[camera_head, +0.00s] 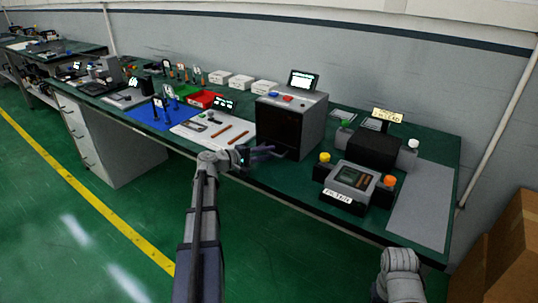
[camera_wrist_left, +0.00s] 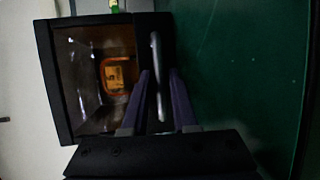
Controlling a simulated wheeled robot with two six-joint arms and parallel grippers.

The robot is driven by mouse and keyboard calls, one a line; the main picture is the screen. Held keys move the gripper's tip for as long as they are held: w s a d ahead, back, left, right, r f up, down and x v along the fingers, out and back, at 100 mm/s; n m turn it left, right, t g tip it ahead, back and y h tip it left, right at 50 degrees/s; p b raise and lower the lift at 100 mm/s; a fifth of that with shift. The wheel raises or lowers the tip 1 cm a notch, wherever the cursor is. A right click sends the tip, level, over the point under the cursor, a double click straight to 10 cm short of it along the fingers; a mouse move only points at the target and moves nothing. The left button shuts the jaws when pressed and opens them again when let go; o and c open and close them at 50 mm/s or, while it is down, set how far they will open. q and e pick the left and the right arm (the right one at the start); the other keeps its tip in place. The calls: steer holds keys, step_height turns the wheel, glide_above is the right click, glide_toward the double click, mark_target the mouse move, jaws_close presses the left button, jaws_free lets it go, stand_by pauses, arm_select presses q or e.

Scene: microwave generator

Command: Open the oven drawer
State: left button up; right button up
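The oven is a grey box (camera_head: 300,122) with a dark front, standing on the green bench. In the left wrist view its dark front frame (camera_wrist_left: 47,85) surrounds a view inside, where an orange-rimmed thing with a yellow label (camera_wrist_left: 118,75) shows. A thin silver handle (camera_wrist_left: 158,60) runs along the front's edge. My left gripper (camera_head: 270,152) is at the lower front of the oven. In the wrist view its two fingers (camera_wrist_left: 160,72) are apart, with the handle between them; I cannot tell whether either touches it. The drawer looks closed.
A black and grey device with orange and yellow knobs (camera_head: 352,179) stands to the oven's right. Cardboard boxes (camera_head: 513,250) are at lower right. The floor in front is clear.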

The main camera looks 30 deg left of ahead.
arm_select(q)
steer(key=shift+w+d, duration=0.15)
steer(key=shift+w, duration=0.2)
jaws_close()
stand_by(1.3)
